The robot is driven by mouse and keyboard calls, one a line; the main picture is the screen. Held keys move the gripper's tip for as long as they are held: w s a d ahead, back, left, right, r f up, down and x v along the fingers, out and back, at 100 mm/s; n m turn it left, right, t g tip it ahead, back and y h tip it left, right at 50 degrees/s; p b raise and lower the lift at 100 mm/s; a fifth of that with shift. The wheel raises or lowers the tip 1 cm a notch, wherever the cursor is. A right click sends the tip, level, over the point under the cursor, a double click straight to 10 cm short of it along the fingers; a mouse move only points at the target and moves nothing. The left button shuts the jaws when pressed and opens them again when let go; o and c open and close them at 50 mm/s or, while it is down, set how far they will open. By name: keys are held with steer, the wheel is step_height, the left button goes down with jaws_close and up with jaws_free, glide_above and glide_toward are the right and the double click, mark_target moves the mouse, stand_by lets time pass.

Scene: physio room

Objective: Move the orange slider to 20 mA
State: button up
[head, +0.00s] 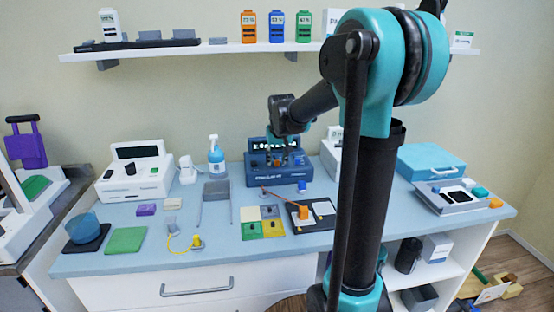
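A dark blue device (256,176) with a lit display stands at the back middle of the table. Its display characters are too small to read, and I cannot make out an orange slider or a 20 mA mark on it. An orange block (303,212) with a cable lies on a black tray (296,224) in front of the device.
A blue bottle (216,158) and a white device (133,182) stand left of the blue device. Coloured pads (262,222) lie in front. A blue case (430,160) stands at right. A shelf (225,48) with several boxes hangs above. The front table edge is mostly clear.

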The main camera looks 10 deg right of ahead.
mark_target(275, 153)
jaws_close()
stand_by(0.4)
steer(key=shift+w, duration=2)
jaws_free()
steer(key=shift+r, duration=0.15)
steer(key=v, duration=1.1)
steer(key=shift+s+r, duration=0.3)
